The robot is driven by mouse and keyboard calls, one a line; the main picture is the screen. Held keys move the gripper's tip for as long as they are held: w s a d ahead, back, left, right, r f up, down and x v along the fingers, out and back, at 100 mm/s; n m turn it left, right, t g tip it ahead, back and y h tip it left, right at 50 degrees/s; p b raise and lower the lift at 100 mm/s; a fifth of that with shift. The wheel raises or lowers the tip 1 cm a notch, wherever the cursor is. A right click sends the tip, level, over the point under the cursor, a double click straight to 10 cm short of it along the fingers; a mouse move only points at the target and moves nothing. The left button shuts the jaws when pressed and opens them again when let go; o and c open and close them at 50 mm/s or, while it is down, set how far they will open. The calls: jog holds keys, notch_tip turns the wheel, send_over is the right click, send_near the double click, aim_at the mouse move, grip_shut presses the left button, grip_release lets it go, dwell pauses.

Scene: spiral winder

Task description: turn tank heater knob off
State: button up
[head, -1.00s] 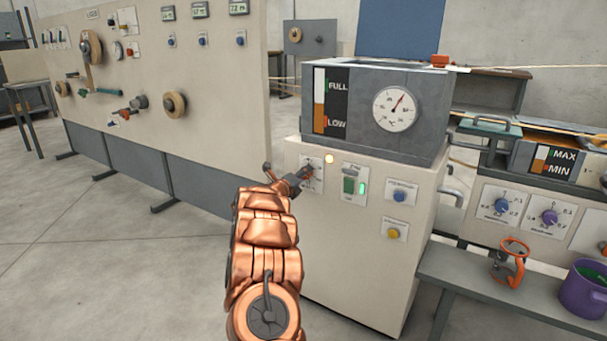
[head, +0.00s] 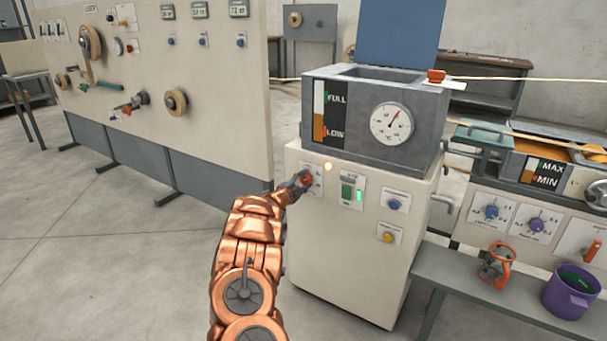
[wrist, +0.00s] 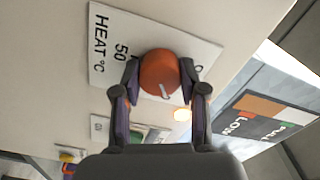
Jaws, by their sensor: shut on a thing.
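The tank heater knob (wrist: 160,73) is orange-red with a pale pointer mark. It sits on a white plate (wrist: 105,62) marked "HEAT °C" and "50" on the cabinet front. My gripper (wrist: 159,80) is shut on the knob, with one finger on each side of it in the wrist view. In the head view my gripper (head: 302,183) is at the plate on the cabinet's upper left, and the knob (head: 307,179) shows only in part. The tank (head: 375,118) above has a round dial gauge (head: 391,123).
A green switch (head: 348,191), a blue button (head: 393,205) and a yellow button (head: 388,238) are to the right. A bench (head: 440,270) stands at the right; open floor lies left.

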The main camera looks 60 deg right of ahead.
jog(key=n+p, duration=0.4)
jog(key=shift+r+n, duration=0.2)
jog(key=shift+n, duration=0.1)
jog(key=n+p, duration=0.3)
jog(key=n, duration=0.1)
jog(key=shift+f, duration=0.15)
jog(key=shift+f+n+p, duration=0.15)
jog(key=shift+n+p, duration=0.3)
jog(key=shift+n, duration=0.45)
jog(key=o, duration=1.1)
jog(key=shift+o, duration=0.2)
jog(key=shift+a, duration=0.15)
jog(key=a, duration=1.1)
jog(key=shift+s+a, duration=0.3)
jog(key=shift+a, duration=0.05)
